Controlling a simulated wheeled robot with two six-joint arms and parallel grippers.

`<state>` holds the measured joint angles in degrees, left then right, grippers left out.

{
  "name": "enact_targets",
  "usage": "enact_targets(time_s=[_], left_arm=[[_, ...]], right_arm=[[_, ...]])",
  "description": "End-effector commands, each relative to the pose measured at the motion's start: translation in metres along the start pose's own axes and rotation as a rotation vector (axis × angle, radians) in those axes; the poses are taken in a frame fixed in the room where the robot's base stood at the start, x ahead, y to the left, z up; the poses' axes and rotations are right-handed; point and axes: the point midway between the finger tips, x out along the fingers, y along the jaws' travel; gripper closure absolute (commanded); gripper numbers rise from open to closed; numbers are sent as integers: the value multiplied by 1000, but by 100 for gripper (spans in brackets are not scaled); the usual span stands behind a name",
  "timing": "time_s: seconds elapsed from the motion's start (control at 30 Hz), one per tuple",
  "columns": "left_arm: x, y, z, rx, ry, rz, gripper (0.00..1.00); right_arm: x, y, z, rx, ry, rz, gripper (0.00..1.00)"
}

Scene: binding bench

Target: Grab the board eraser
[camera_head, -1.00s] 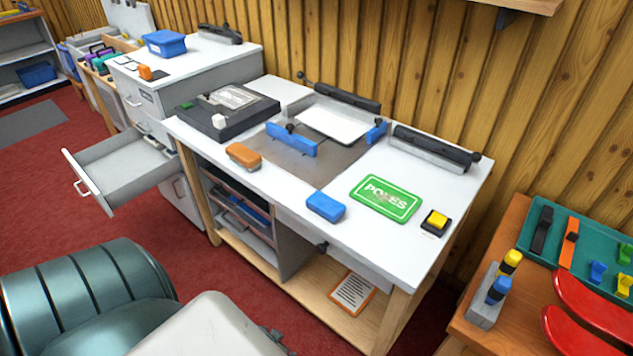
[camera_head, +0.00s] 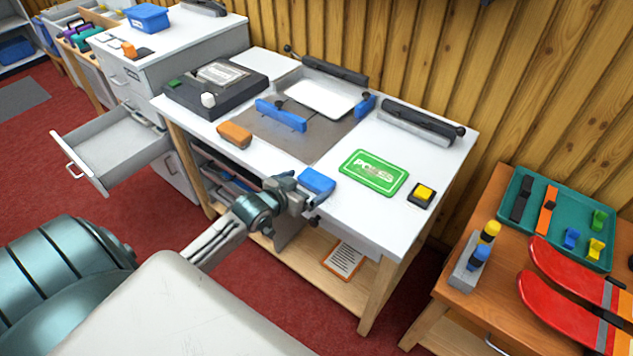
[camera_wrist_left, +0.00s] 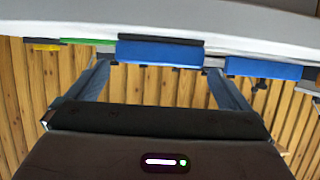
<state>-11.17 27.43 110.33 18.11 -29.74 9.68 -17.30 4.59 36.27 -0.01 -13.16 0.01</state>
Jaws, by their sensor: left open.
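The board eraser (camera_head: 317,181) looks to be the blue block with a dark strip along its base. It lies at the front edge of the white bench. In the left wrist view, which is upside down, the eraser (camera_wrist_left: 160,52) shows between my two finger lines, beyond the tips. My left gripper (camera_head: 298,190) is open and empty, close to the eraser's left front side in the head view; the arm hides part of the bench edge. In the wrist view the left gripper's fingers (camera_wrist_left: 163,82) stand wide apart. My right gripper is not in view.
On the white bench (camera_head: 330,205) are an orange-brown block (camera_head: 234,135), a green sign (camera_head: 374,172), a yellow button (camera_head: 422,194), and a blue guide bar (camera_head: 281,115). A drawer (camera_head: 110,155) stands open at left. A wooden table (camera_head: 480,290) stands at right.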

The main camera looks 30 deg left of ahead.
Motion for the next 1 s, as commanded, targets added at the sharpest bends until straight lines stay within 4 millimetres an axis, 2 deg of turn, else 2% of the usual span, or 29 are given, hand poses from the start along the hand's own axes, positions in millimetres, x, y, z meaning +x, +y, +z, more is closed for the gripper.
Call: enact_targets(time_s=[0.17, 0.4, 0.5, 0.77, 0.93, 1.0], left_arm=[[12, 0, 0, -3, -1, 0, 0], [47, 1, 1, -3, 0, -1, 0], [55, 1, 2, -1, -1, -1, 0], [57, 1, 3, 1, -1, -1, 0], [57, 1, 3, 1, -1, -1, 32], [57, 1, 2, 1, -1, -1, 32]], right_arm=[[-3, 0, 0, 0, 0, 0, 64], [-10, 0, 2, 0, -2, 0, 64], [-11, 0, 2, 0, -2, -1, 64], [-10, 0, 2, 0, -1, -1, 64], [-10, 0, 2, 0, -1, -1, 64], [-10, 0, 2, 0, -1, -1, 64]])
